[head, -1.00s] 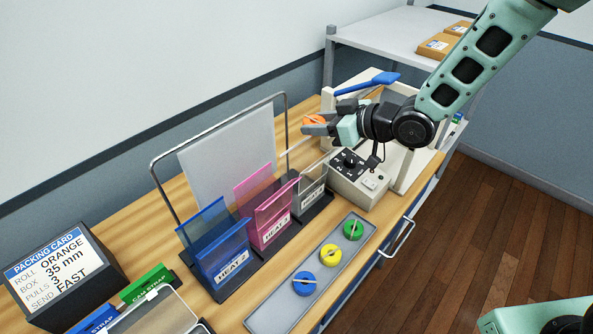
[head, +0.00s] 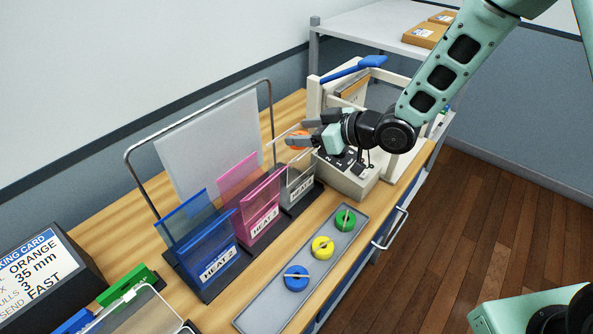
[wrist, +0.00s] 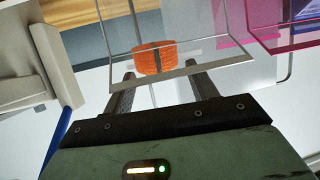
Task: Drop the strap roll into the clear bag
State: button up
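The orange strap roll (head: 298,138) is at my fingertips, above the clear bag (head: 297,187), which stands at the right end of the row of bags. In the wrist view the roll (wrist: 155,58) shows just beyond the tips, overlapping the outline of the clear bag (wrist: 217,73). My gripper (head: 296,134) points left over the bag. Its two fingers (wrist: 160,76) stand apart, and a gap shows between the roll and the right finger. I see no firm grip. Whether the roll is below the bag's rim cannot be told.
A pink bag (head: 258,215) and a blue bag (head: 205,245) stand left of the clear one, before a wire frame (head: 128,165). A grey tray (head: 262,310) holds blue, yellow and green rolls. A control box (head: 350,178) and a blue-handled device (head: 345,70) are close by.

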jog(key=shift+o, duration=0.4)
jog(key=shift+s+d, duration=0.15)
jog(key=shift+d, duration=0.15)
jog(key=b+v, duration=0.2)
jog(key=v, duration=1.4)
jog(key=shift+s+d+r, duration=0.2)
jog(key=shift+r, duration=0.15)
jog(key=s+a+f+m+g+h, duration=0.1)
jog(key=s+a+g+h, duration=0.1)
jog(key=s, duration=0.5)
jog(key=s+a+f+m+g+h+b, duration=0.1)
jog(key=s+a+g+h, duration=0.1)
jog(key=s+h, duration=0.3)
jog(key=s+a+f+m+g+h+b, duration=0.1)
jog(key=s+a+g+h, duration=0.1)
jog(key=s, duration=0.8)
jog(key=shift+s+f+g+h, duration=0.35)
jog(key=shift+g+h, duration=0.45)
jog(key=shift+g, duration=0.1)
